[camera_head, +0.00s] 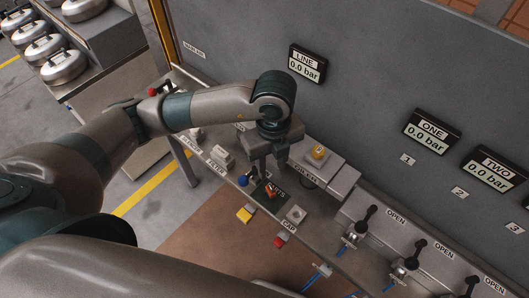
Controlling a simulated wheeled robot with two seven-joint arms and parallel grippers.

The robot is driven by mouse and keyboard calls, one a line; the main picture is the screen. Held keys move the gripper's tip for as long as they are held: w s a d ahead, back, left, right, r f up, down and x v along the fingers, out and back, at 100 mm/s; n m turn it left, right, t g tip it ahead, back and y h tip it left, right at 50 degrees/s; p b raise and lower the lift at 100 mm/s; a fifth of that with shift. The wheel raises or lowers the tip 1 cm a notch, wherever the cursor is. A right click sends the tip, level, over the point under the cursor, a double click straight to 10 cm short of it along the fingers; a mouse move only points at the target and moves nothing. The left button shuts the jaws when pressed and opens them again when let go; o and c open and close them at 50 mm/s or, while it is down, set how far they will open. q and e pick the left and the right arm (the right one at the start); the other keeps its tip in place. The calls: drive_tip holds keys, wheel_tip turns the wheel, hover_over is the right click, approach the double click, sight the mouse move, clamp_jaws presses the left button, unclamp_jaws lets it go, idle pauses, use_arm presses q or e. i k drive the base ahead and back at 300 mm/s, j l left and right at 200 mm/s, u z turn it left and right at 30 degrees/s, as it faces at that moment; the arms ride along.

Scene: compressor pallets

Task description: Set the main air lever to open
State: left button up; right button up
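My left gripper (271,176) points down over the bench in the head view. Its two fingers look apart, with nothing seen between them, above a dark plate with a small red part (270,192). Three black-handled levers stand at the lower right: one (366,219), a second (411,255) and a third (470,287) at the bottom edge. Each has an OPEN label beside it. The LINE display (306,66) reads 0.0 bar. My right gripper is out of view.
The ONE display (432,132) and TWO display (493,169) are on the grey back panel (370,70). A box with a yellow button (318,153) is right of my gripper. Yellow (245,214) and red (281,241) pieces lie at the bench front. Silver tanks (64,66) stand far left.

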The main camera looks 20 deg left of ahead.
sight(152, 91)
drive_tip(key=u, duration=1.5)
